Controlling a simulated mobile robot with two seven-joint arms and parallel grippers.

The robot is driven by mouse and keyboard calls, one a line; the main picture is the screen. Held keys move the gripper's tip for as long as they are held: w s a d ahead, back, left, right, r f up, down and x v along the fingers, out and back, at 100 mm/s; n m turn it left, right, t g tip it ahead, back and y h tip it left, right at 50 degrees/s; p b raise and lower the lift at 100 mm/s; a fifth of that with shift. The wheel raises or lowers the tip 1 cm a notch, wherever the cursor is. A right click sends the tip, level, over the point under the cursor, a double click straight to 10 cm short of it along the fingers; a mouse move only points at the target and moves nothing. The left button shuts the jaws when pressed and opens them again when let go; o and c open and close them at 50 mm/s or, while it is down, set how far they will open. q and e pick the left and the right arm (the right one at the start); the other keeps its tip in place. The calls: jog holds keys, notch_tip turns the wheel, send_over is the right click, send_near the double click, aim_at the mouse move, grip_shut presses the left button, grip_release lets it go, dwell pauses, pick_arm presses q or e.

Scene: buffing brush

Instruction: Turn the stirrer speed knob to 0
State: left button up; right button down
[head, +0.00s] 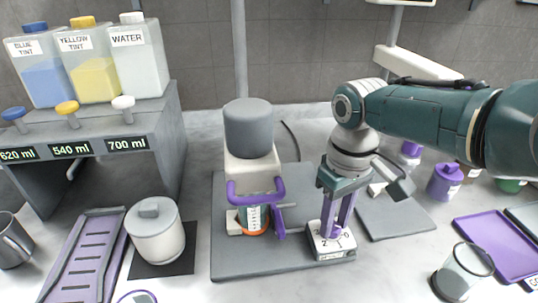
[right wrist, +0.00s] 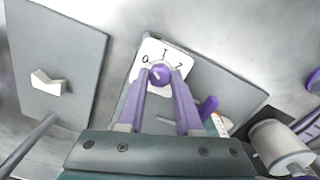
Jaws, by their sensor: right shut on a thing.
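The stirrer speed knob (right wrist: 160,74) is small, round and purple. It sits on a white dial box (head: 331,249) marked 0, 1 and 2, at the front right of the grey stirrer base (head: 290,262). In the right wrist view, 0 is at the left, 1 at the top and 2 at the right. My right gripper (head: 332,233) points down over the dial, its purple fingers shut on the knob. The fingers hide the knob in the head view, and I cannot tell which number it points to. My left gripper is not in view.
The stirrer's grey motor head (head: 248,128) stands left of my right gripper, above a purple clamp and a small vessel (head: 254,217). A white lidded jar (head: 155,230) is further left. A glass beaker (head: 462,272) and purple tray (head: 497,243) are at right.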

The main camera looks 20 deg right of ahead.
aim_at(334, 225)
jog(key=shift+n, duration=1.2)
jog(key=c, duration=0.6)
grip_release()
notch_tip(334, 225, up, 10)
jog(key=p, duration=0.4)
